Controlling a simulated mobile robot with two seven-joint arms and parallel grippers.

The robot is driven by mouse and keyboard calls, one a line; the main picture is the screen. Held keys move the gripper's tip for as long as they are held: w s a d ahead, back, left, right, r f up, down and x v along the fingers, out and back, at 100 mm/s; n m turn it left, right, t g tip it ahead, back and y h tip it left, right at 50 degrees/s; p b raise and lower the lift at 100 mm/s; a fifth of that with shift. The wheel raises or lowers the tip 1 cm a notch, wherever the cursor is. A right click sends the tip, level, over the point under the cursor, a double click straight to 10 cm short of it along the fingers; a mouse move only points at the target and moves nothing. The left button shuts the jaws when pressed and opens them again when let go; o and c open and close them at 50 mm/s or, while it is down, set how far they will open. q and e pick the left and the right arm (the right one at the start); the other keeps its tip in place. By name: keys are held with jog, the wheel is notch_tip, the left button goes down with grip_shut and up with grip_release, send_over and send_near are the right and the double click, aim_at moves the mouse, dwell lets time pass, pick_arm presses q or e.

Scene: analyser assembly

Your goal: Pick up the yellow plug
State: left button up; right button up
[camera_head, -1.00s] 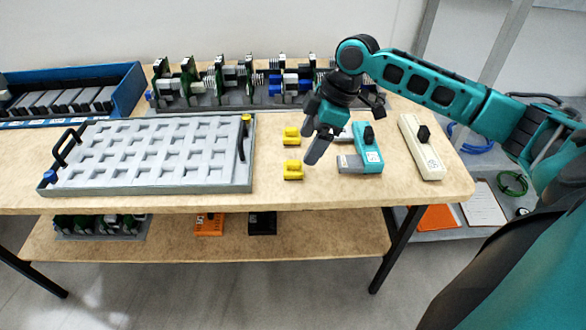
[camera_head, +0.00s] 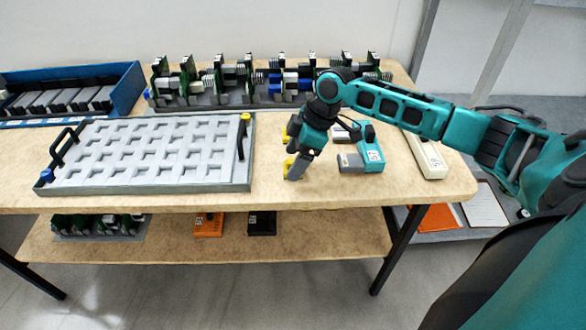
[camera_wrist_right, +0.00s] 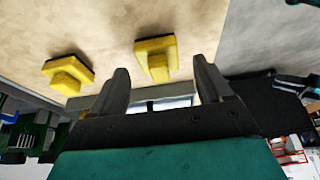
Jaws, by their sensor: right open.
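Two small yellow plugs lie on the wooden tabletop. In the head view the nearer yellow plug (camera_head: 288,165) is partly covered by my right gripper (camera_head: 295,160), and the farther yellow plug (camera_head: 285,136) shows only as a sliver. In the right wrist view one yellow plug (camera_wrist_right: 156,57) lies just beyond the gap between the open, empty fingers of my right gripper (camera_wrist_right: 160,76). The other yellow plug (camera_wrist_right: 67,72) lies to the left, outside the fingers. Contact with either plug cannot be seen. My left gripper is not in view.
A grey slotted tray (camera_head: 247,180) with black handles stands left of the plugs. A teal-and-grey device (camera_head: 371,155) and a cream device (camera_head: 428,158) lie to the right. A rack of green boards (camera_head: 218,104) runs along the back, with a blue bin (camera_head: 128,88) at far left.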

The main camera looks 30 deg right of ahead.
aim_at(291, 161)
jog(key=shift+x, duration=0.9)
jog(key=shift+w+a+f, duration=0.1)
jog(key=shift+f, duration=0.25)
jog(key=shift+c, duration=0.3)
jog(key=c, duration=1.3)
jog(key=shift+o, duration=0.2)
jog(key=shift+r, duration=0.15)
notch_tip(291, 161, up, 20)
jog(key=p, duration=0.2)
jog(key=shift+p, duration=0.35)
